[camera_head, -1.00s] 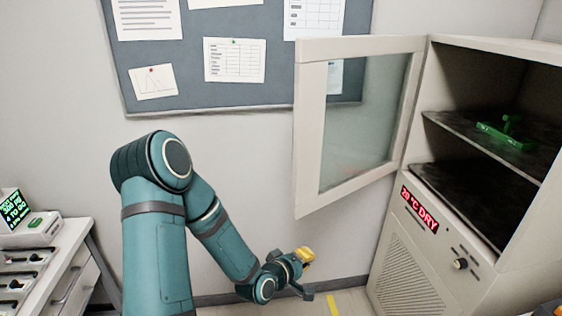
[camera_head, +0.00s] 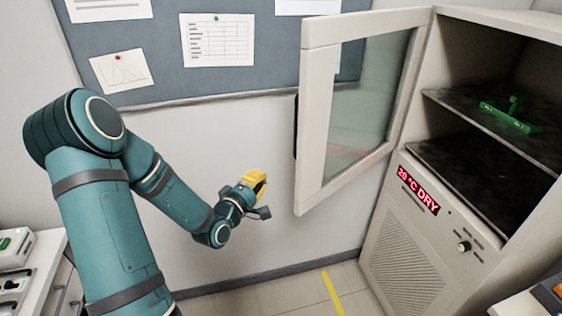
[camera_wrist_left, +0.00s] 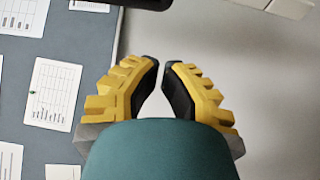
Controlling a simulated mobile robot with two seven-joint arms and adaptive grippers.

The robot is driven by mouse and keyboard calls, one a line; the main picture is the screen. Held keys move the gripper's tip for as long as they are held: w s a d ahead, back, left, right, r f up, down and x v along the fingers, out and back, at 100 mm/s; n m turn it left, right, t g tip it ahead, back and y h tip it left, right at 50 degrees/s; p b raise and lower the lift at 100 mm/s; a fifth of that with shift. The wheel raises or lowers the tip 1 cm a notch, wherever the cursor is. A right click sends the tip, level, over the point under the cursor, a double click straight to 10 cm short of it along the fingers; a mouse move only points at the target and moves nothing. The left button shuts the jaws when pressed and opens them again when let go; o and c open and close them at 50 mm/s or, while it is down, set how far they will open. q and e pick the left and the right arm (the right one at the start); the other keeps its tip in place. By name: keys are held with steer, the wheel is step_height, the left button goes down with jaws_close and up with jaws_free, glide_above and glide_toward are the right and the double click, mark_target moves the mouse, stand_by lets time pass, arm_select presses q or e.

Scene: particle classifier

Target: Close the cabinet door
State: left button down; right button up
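The cabinet door (camera_head: 311,120), a pale frame around a glass pane, stands wide open, swung out to the left of the cabinet (camera_head: 398,215). A dark strip, perhaps its handle, shows at the door's left edge. My left gripper (camera_head: 266,196) is to the left of the door's lower corner, apparently apart from it. In the left wrist view the yellow fingers of this gripper (camera_wrist_left: 163,62) have a narrow gap with nothing between them. A dark piece and a pale edge at the top of that view are cut off. My right gripper is out of view.
A green object (camera_head: 510,118) lies on the cabinet's upper shelf (camera_head: 455,108). A pinboard (camera_head: 160,85) hangs on the wall behind my left arm. A worktop (camera_head: 35,285) stands at lower left. The floor below the door is clear.

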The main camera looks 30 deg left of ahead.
arm_select(q)
steer(key=w+d+p, duration=0.1)
steer(key=w+d, duration=0.2)
steer(key=w, duration=0.6)
steer(key=shift+p, duration=0.3)
steer(key=shift+s+d, duration=0.1)
steer(key=shift+d, duration=0.1)
